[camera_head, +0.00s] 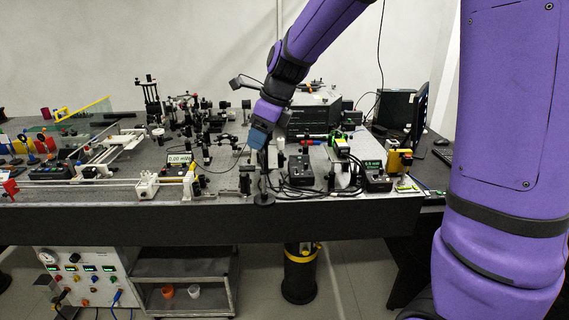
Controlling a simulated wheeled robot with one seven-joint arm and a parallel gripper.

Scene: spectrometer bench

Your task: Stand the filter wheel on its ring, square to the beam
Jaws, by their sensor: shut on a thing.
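My gripper (261,160) points down over the front middle of the optical bench. It is shut on a dark, slim piece with a round foot (264,199), which I take to be the filter wheel. The piece hangs roughly upright below the fingers, in front of the bench's front edge in the picture. I cannot tell whether its foot touches the bench. The fingers and the upper part of the piece are small and dark, so the wheel's face and its angle to the beam are unclear. I cannot make out the ring.
A meter (179,159) and a white rail (110,183) lie to the left. A black control box (301,170) with cables and a second meter (374,176) stand close on the right. A large instrument (312,115) is behind. Crowded optics leave little free room around my gripper.

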